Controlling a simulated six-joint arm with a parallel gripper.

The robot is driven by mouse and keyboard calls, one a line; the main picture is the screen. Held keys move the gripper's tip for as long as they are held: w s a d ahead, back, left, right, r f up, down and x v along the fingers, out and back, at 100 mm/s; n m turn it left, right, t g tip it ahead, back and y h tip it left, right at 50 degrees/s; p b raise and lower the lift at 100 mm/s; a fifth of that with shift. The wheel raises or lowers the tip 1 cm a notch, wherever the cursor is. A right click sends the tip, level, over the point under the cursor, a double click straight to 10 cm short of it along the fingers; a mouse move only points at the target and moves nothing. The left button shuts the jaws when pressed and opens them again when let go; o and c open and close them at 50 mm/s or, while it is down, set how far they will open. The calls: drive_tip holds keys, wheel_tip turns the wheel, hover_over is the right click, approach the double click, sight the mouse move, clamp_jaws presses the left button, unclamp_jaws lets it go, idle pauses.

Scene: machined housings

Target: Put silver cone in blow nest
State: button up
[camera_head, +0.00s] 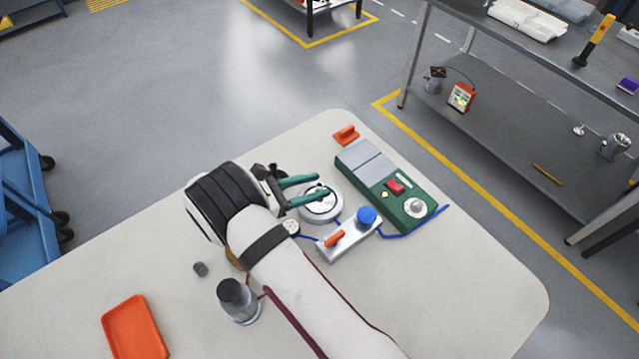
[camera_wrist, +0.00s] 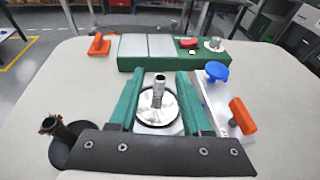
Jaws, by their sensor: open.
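The silver cone (camera_wrist: 158,92) stands upright in the middle of the round blow nest, narrow end up. The blow nest (camera_head: 307,212) is a pale round base with a dark ring; it also shows in the wrist view (camera_wrist: 146,129). My gripper (camera_head: 322,186) is open, its two green fingers on either side of the cone and over the nest. In the wrist view my gripper (camera_wrist: 168,80) shows gaps between both fingers and the cone. In the head view the fingers partly hide the cone and nest.
Beyond the nest is a green control box (camera_head: 391,190) with a red switch. Beside the nest is a metal block (camera_head: 349,243) with a blue button and orange lever. A brush holder (camera_wrist: 62,145) stands at left. An orange tray (camera_head: 135,328) and dark-topped jar (camera_head: 238,299) stand nearer.

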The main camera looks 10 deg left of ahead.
drive_tip(key=v, duration=1)
drive_tip(key=s+d+r+m+g+y, duration=0.25)
drive_tip(key=d+r+m+g, duration=0.35)
drive_tip(key=d, duration=0.4)
drive_tip(key=s+d+r+m+g+y, duration=0.1)
drive_tip(key=s+d+r+m+g, duration=0.35)
drive_tip(key=d+m, duration=0.4)
drive_tip(key=s+d+r+m+t+y, duration=0.1)
drive_tip(key=s+d+r+m+y, duration=0.1)
drive_tip(key=s+m+y, duration=0.8)
drive_tip(key=s+d+m, duration=0.1)
drive_tip(key=s+m, duration=0.3)
drive_tip(key=m, duration=0.2)
drive_tip(key=shift+s+d+r, duration=0.15)
drive_tip(key=shift+s, duration=0.25)
